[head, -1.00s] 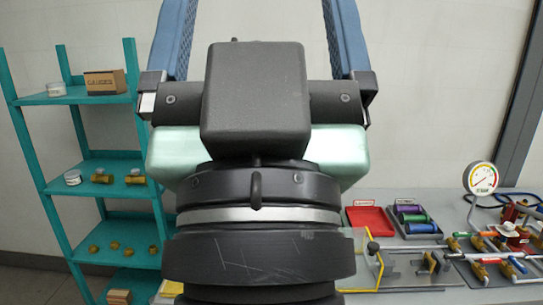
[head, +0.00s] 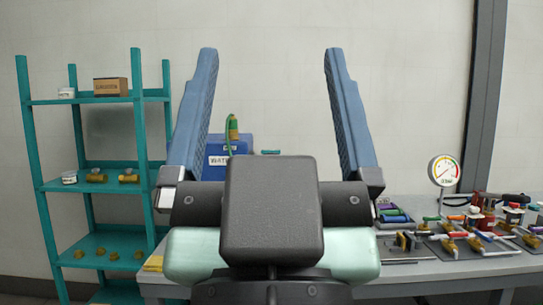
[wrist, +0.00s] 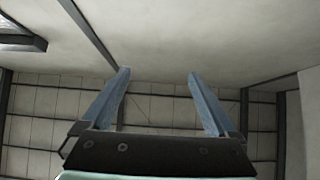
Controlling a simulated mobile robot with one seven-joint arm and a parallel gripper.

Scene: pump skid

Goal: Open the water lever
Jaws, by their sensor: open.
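My gripper (head: 268,115) stands upright in the middle of the head view, its two blue fingers wide apart with nothing between them. The wrist view shows the same open fingers (wrist: 160,100) against the ceiling. I cannot tell which is the water lever.
A teal shelf (head: 88,185) with brass fittings and a cardboard box (head: 111,87) stands at the left. A round gauge (head: 443,170) rises from the grey bench (head: 420,272) at the right. A dark post (head: 485,100) stands behind the bench.

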